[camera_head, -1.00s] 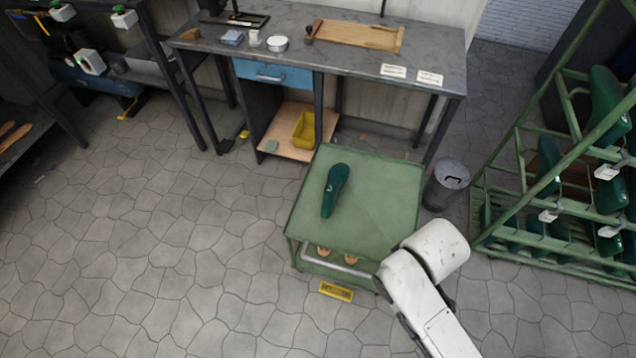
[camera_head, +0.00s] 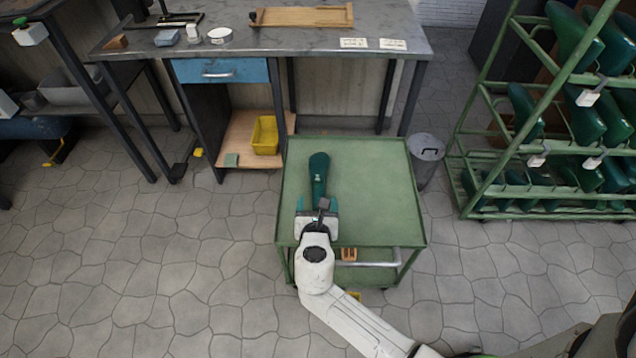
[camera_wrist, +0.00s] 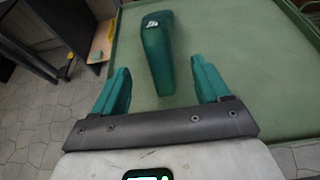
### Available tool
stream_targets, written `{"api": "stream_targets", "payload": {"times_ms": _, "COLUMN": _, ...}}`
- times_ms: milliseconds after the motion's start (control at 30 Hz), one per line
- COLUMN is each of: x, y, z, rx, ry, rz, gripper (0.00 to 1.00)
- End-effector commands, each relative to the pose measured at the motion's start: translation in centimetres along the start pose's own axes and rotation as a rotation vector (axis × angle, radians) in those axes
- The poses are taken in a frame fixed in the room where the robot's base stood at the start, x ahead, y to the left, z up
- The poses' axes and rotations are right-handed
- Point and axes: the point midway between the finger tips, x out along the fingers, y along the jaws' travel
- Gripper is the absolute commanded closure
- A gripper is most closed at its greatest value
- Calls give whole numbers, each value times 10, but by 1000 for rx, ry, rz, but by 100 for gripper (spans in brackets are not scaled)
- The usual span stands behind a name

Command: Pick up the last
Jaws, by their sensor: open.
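The last (camera_head: 319,172) is a dark green, foot-shaped form lying on the green cart top (camera_head: 375,185). In the wrist view the last (camera_wrist: 158,55) lies ahead of my gripper (camera_wrist: 160,88), between the lines of the two teal fingers, with a small white mark near its far end. My gripper (camera_head: 317,208) is open and empty, at the near end of the last in the head view. The fingers stand apart on either side, and no contact shows. The near end of the last is partly hidden by my gripper in the head view.
A grey workbench (camera_head: 270,45) with a blue drawer (camera_head: 220,70) stands behind the cart. A yellow bin (camera_head: 265,135) sits on its low shelf. A grey waste bin (camera_head: 425,160) and a green rack (camera_head: 470,140) of lasts stand at right. The cart top around the last is clear.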

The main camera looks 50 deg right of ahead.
Motion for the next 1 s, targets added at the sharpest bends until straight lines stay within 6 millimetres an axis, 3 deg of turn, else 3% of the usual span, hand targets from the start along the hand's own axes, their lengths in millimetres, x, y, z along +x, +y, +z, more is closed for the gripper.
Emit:
{"api": "stream_targets", "payload": {"times_ms": 100, "x": 19, "y": 0, "z": -1, "rx": 3, "ry": 0, "rz": -2, "gripper": 25}}
{"api": "stream_targets", "payload": {"times_ms": 367, "x": 38, "y": 0, "z": -1, "rx": 4, "ry": 1, "rz": -3, "gripper": 25}}
{"api": "stream_targets", "payload": {"times_ms": 633, "x": 75, "y": 2, "z": 0, "rx": 6, "ry": 1, "rz": -4, "gripper": 25}}
{"api": "stream_targets", "payload": {"times_ms": 1000, "x": 83, "y": 2, "z": 2, "rx": 5, "ry": 2, "rz": -2, "gripper": 26}}
